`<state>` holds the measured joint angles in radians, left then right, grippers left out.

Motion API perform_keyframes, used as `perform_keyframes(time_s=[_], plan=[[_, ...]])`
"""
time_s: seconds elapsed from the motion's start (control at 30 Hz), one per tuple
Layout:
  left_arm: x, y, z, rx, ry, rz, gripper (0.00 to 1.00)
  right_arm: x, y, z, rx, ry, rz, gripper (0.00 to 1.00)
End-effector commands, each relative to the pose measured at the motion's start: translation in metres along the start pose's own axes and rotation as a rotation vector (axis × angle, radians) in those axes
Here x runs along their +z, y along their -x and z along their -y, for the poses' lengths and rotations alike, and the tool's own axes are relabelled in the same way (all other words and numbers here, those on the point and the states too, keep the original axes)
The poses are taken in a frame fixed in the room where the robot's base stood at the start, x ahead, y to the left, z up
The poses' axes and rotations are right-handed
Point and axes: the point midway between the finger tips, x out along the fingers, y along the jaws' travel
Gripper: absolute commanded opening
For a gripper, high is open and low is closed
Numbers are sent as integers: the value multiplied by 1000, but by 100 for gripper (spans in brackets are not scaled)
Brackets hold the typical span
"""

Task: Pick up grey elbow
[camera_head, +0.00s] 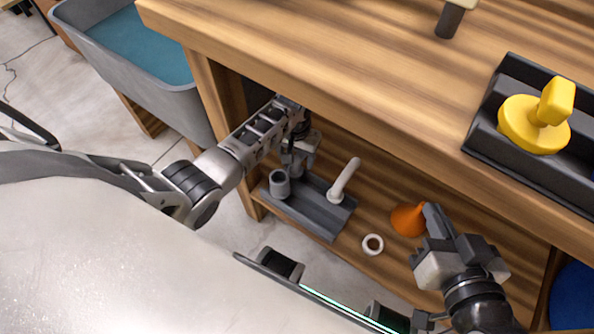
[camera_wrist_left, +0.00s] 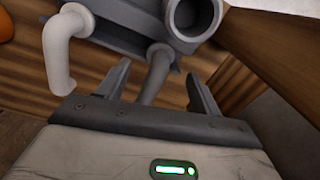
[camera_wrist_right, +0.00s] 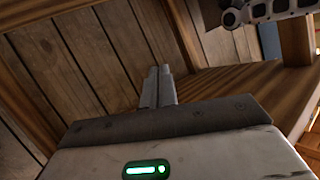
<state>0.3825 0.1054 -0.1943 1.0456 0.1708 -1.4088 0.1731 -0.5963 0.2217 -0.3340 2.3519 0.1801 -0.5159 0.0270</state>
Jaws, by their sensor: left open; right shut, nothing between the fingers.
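The grey elbow (camera_wrist_left: 155,78) shows in the left wrist view as a slim bent pipe, its top near the grey tray's edge. My left gripper (camera_wrist_left: 157,70) is open, with one finger on each side of the elbow and gaps visible on both sides. In the head view my left gripper (camera_head: 298,165) is low over the grey tray (camera_head: 318,218) on the lower shelf, and hides most of the elbow. My right gripper (camera_head: 432,212) is shut and empty, close beside the orange cone; its closed fingers (camera_wrist_right: 158,80) show in the right wrist view.
A wide grey cylinder (camera_head: 279,184) and a white elbow (camera_head: 345,181) stand on the tray on either side of my left gripper. A white ring (camera_head: 372,244) and an orange cone (camera_head: 406,220) are on the shelf. The wooden tabletop (camera_head: 340,70) overhangs from above.

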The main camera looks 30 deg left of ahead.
Motion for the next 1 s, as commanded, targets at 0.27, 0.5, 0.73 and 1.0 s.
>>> perform_keyframes(time_s=[0.27, 0.5, 0.73, 1.0], plan=[[0, -34, 1, 0, -1, 1, 65, -4, -2, 6, -39, -43, -81, 0], [0, -53, 1, 1, -2, -1, 65, -13, -2, 12, -78, -111, -127, 0], [0, -51, 1, 1, -2, -1, 43, -14, -2, 12, -77, -110, -125, 0], [0, -51, 1, 1, -2, -1, 13, -14, -2, 12, -77, -109, -124, 0]])
